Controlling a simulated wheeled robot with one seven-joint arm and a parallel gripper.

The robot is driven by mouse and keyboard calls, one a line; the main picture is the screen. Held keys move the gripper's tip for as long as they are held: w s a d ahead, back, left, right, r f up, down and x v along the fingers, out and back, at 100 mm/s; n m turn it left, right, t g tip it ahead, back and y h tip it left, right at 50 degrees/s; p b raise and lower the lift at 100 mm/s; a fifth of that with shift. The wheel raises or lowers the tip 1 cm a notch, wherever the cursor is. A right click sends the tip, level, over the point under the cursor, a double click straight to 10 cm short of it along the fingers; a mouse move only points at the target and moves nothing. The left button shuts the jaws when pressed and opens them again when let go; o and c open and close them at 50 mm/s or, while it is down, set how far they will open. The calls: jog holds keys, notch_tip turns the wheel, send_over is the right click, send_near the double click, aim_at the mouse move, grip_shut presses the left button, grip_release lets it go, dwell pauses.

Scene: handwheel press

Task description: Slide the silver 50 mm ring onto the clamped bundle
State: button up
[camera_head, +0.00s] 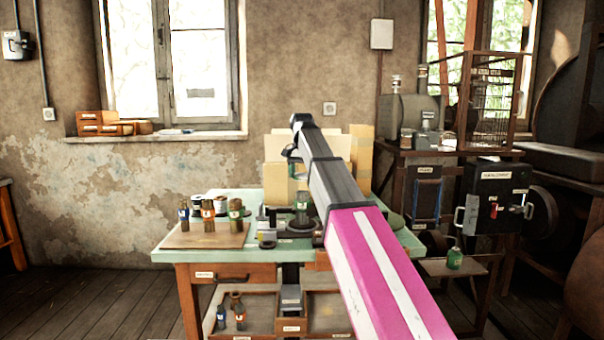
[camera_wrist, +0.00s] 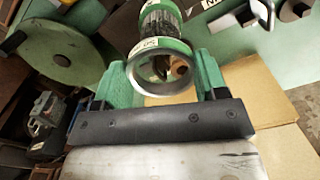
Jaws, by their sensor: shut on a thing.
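My gripper (camera_wrist: 163,80) has green fingers shut on the silver ring (camera_wrist: 152,84), which carries a green band with a "50" label. The ring's opening faces the wrist camera, and a small brownish shape shows through it. A dark, streaked cylinder with green bands, seemingly the clamped bundle (camera_wrist: 158,20), is just beyond the ring at the top of the wrist view. Whether the ring touches or surrounds its end, I cannot tell. In the head view my gripper (camera_head: 292,154) hangs above the middle of the green-topped table (camera_head: 215,257); the ring is not clear there.
A wooden board (camera_head: 185,241) with several banded bundles lies on the table's left. Tan boards (camera_head: 361,150) stand at the back. A round green disc (camera_wrist: 55,55) is at the wrist view's left. A shelf with a dark machine (camera_head: 495,195) stands right.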

aim_at(302, 191)
jog(key=shift+f, duration=0.25)
jog(key=shift+f, duration=2.6)
jog(key=o, duration=1)
jog(key=shift+r, duration=0.15)
notch_tip(302, 191, up, 10)
jog(key=shift+r, duration=0.25)
jog(key=shift+s, duration=0.1)
